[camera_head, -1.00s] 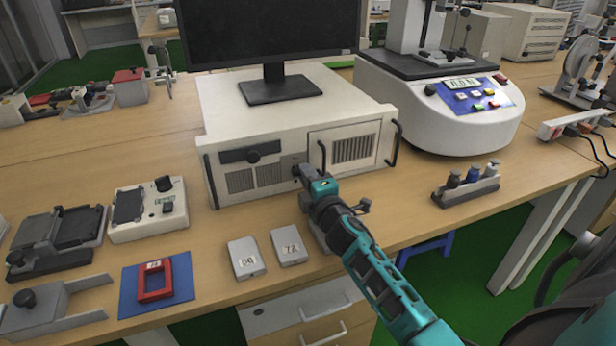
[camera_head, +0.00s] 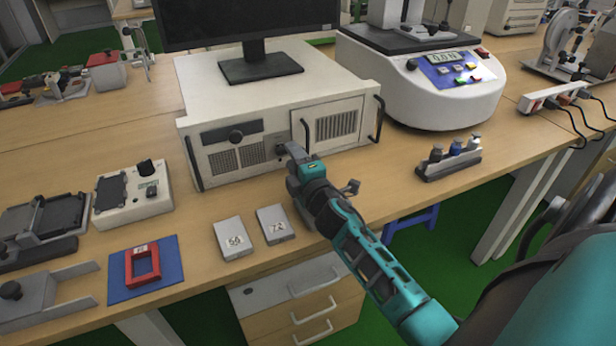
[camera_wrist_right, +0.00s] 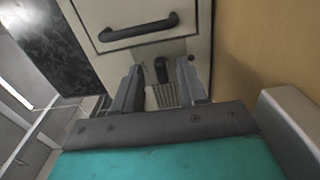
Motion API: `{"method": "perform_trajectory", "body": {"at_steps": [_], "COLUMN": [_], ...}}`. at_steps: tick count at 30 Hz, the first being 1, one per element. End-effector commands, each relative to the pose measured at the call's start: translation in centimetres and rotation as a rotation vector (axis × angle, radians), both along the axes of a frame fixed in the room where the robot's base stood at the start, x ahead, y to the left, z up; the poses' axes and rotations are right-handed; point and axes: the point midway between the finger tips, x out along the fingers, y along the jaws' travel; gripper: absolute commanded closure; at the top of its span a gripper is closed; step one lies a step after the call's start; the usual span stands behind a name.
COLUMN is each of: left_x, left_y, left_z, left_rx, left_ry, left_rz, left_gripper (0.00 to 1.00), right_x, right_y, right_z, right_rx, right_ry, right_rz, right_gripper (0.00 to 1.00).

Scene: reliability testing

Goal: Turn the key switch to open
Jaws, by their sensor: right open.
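The key switch is on the front panel of the white computer case (camera_head: 240,165). In the right wrist view its black key (camera_wrist_right: 162,70) stands out from the panel between my two fingers, with a gap showing on both sides. My right gripper (camera_head: 288,153) is open in front of the panel; it also shows in the right wrist view (camera_wrist_right: 160,74). In the head view the gripper's tip is close beside the switch and hides part of that area. I cannot tell the exact distance from fingers to key. My left gripper is not in view.
A monitor (camera_head: 250,25) stands on the case. The case's dark handle (camera_wrist_right: 140,27) is close to my fingers. Two small grey boxes (camera_head: 232,238) lie in front of the case. A small rack (camera_head: 448,160) and a testing machine (camera_head: 430,80) are to the right.

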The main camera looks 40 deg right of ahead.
Motion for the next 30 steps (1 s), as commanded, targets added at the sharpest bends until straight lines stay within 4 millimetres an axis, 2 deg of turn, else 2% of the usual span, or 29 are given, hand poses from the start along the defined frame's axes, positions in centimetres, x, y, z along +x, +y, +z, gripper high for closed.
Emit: {"method": "perform_trajectory", "body": {"at_steps": [9,15,21,30], "left_x": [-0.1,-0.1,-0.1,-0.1], "left_y": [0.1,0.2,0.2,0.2], "left_z": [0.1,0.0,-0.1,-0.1], "left_rx": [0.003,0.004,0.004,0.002], "left_ry": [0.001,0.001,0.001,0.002], "left_rz": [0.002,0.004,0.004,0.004], "left_gripper": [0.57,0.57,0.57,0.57], "right_x": [-6.6,-9.5,-10.8,-10.9], "right_y": [1.6,2.3,2.6,2.6], "right_z": [-0.1,-0.1,0.0,0.0], "right_rx": [0.003,0.003,0.001,0.0], "right_ry": [0.003,0.002,0.002,0.001], "right_rz": [-0.001,-0.002,-0.001,-0.001], "right_gripper": [0.58,0.58,0.58,0.58]}}
